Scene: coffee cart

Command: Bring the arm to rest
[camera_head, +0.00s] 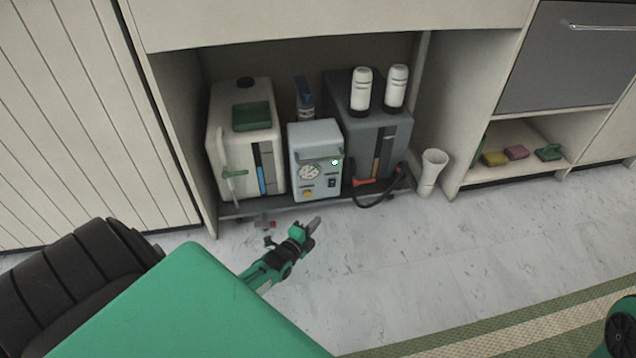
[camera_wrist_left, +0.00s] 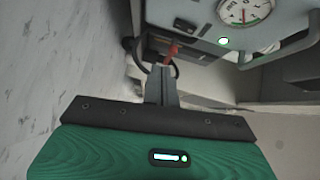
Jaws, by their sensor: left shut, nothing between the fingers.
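My left gripper (camera_head: 312,224) is out in front of the cart's lower bay, above the tiled floor, with its arm coming from the lower left. Its fingers are together and empty. In the left wrist view the closed fingers (camera_wrist_left: 161,82) point toward a grey box with a round gauge (camera_wrist_left: 243,10). That grey gauge box (camera_head: 316,160) stands in the bay, apart from the gripper as far as I can tell. My right gripper is out of view; a green and black part at the lower right edge looks like my own arm.
The bay holds a cream tank (camera_head: 242,150) and a dark tank (camera_head: 372,140) with two white bottles on it. A black hose (camera_head: 385,197) hangs at the front. A white cup (camera_head: 431,172) stands on the floor. Sponges (camera_head: 495,158) lie on a right shelf. Floor at centre right is clear.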

